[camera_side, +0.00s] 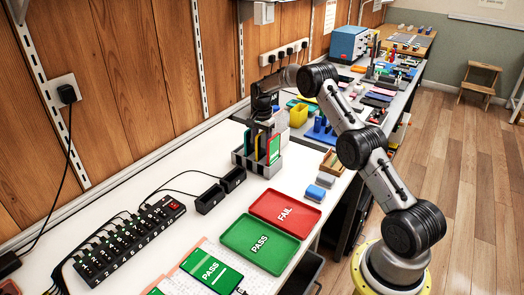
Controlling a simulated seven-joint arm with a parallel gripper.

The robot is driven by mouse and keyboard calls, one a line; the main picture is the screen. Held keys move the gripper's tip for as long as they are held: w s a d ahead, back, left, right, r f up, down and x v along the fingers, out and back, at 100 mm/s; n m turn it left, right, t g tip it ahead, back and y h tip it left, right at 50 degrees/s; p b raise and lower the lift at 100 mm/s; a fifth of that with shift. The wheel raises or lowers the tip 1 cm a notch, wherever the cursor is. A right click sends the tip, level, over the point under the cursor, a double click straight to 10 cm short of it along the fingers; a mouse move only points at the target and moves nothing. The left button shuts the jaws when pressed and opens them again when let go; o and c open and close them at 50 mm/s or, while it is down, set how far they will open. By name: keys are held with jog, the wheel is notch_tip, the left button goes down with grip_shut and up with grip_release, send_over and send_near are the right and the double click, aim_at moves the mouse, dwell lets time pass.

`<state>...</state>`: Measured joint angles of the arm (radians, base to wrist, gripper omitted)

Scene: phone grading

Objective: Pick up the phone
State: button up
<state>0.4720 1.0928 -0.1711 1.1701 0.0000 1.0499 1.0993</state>
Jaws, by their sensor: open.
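Several phones stand upright in a grey slotted holder (240,161) at the middle of the bench; a green-screened phone (274,149) is at its right side. My gripper (262,128) points down over this holder, close to the tops of the phones. It is open. The small view does not show whether a phone lies between its fingers, or whether it touches one. Another phone (212,268) with a green PASS screen lies flat in the foreground.
Coloured bins and tools crowd the bench behind. White bench between holder and trays is clear.

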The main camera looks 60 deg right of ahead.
jog(key=shift+f, duration=0.15)
grip_shut()
dwell(1.4)
